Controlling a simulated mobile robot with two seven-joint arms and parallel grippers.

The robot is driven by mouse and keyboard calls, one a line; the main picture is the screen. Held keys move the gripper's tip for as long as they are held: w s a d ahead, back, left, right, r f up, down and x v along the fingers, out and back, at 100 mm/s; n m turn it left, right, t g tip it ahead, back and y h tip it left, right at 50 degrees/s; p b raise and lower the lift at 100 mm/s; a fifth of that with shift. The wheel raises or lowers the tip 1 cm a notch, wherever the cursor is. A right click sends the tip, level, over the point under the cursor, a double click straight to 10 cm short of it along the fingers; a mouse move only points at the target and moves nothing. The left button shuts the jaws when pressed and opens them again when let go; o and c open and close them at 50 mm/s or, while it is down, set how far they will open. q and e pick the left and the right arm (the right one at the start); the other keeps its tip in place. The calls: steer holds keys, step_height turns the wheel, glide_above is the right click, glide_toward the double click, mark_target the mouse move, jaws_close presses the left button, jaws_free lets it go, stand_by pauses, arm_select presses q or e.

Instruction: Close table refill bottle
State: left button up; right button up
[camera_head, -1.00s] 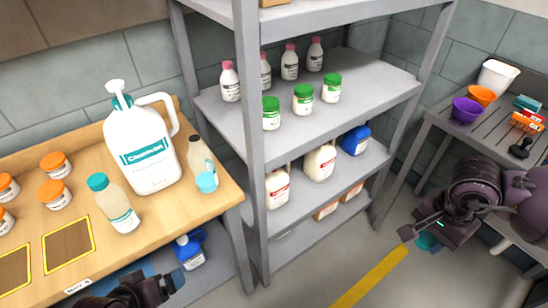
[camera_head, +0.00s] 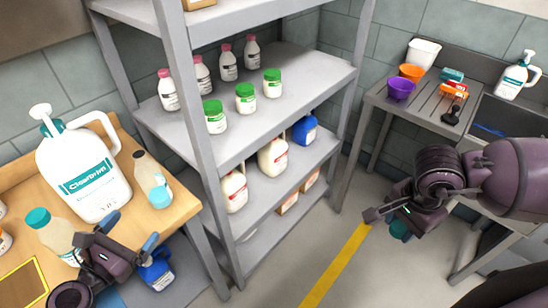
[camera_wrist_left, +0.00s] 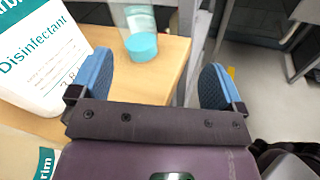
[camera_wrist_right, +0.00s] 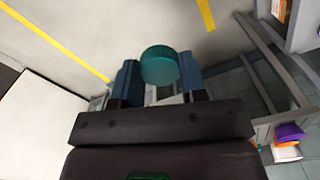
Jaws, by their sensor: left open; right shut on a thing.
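My left gripper (camera_head: 128,236) is open and empty, just in front of the table bottles, not touching that bottle. My right gripper (camera_wrist_right: 160,88) is shut on a teal screw cap (camera_wrist_right: 160,66), held over the floor far right of the table. The cap shows partly in the head view (camera_head: 399,231).
A large white pump jug (camera_head: 85,175) stands left of the open bottle on the wooden table (camera_head: 183,208); a teal-capped bottle (camera_head: 48,228) stands in front of it. A grey shelf rack (camera_head: 292,92) stands between table and sink bench (camera_head: 432,108). Floor between is clear.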

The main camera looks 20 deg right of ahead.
mark_target(145, 190)
arm_select(q)
steer(key=n, duration=0.1)
steer(key=w+a+n+t, duration=0.1)
steer(key=w+n, duration=0.1)
steer(key=n, duration=0.1)
steer(key=shift+a+r+y, duration=0.2)
steer(key=shift+a+y, duration=0.1)
steer(key=shift+w, duration=0.1)
steer(key=shift+w+d+r, duration=0.1)
steer(key=shift+w+d, duration=0.15)
steer(key=shift+w, duration=0.05)
arm_select(e)
steer(key=shift+r, duration=0.1)
arm_select(q)
steer(key=p+x, duration=0.1)
steer(key=x, duration=0.5)
steer(key=shift+a, duration=0.1)
arm_select(e)
steer(key=shift+r, duration=0.4)
arm_select(q)
steer(key=shift+a+x, duration=0.15)
steer(key=shift+x, duration=1.15)
steer(key=shift+a+x, duration=0.1)
steer(key=shift+x, duration=1.2)
steer(key=shift+w+r, duration=0.15)
